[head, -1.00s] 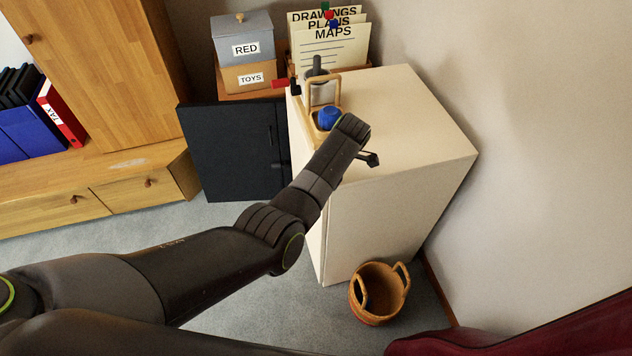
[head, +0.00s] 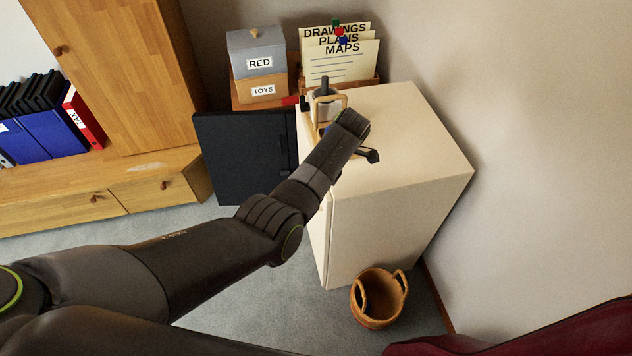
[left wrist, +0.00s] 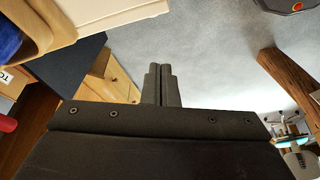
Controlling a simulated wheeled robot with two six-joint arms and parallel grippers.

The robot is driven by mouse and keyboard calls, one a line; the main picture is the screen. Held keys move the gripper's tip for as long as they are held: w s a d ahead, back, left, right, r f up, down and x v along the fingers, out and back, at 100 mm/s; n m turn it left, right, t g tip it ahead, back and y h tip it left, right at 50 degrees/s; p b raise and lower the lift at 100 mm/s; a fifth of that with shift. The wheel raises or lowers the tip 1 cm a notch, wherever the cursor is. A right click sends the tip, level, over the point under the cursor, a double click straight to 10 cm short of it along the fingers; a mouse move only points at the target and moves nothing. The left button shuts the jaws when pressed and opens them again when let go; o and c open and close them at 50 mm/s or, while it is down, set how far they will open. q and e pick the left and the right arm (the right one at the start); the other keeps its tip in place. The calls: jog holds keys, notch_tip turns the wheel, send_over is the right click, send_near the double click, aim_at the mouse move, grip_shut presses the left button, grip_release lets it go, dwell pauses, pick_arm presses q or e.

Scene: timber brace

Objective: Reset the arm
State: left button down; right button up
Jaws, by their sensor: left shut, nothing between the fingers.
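My left arm reaches in from the left of the head view, and its wrist end is above the left part of the white cabinet (head: 405,125). The left gripper's fingers show in the left wrist view (left wrist: 162,84); they are pressed together with nothing between them, over the floor in that picture. In the head view the fingers are hard to make out behind the wrist. A light wooden carrier with a tall handle (head: 345,97) stands on the cabinet behind my wrist. Its blue content (left wrist: 8,35) is mostly hidden in the head view. My right gripper is in neither view.
A dark open door panel (head: 240,155) stands left of the cabinet. A grey box labelled RED (head: 257,50), a TOYS box (head: 262,91) and a file holder (head: 340,58) are behind. A wicker basket (head: 378,300) sits on the floor. A dark red object (head: 540,335) fills the lower right.

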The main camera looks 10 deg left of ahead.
pick_arm(q)
jog(key=s+a+f+m+h, duration=0.1)
jog(key=s+a+f+m, duration=0.2)
jog(key=s+f, duration=0.45)
jog(key=s+a+f+m+h+b, duration=0.1)
jog(key=s+a+f+m, duration=0.25)
jog(key=f, duration=0.65)
jog(key=s+a+f+m+h, duration=0.1)
jog(key=s+a+f+m, duration=0.15)
jog(key=s+f, duration=0.55)
jog(key=s+a+f+m, duration=0.3)
jog(key=s+a+f, duration=0.1)
jog(key=s, duration=0.7)
jog(key=s+a+f+m+t, duration=0.1)
jog(key=s+a+f+m, duration=0.2)
jog(key=s, duration=0.8)
jog(key=s+a+f+m+b, duration=0.1)
jog(key=s+a+f+m, duration=0.2)
jog(key=s+a+f, duration=0.3)
jog(key=s+f, duration=0.1)
jog(key=s, duration=0.4)
jog(key=shift+s, duration=0.15)
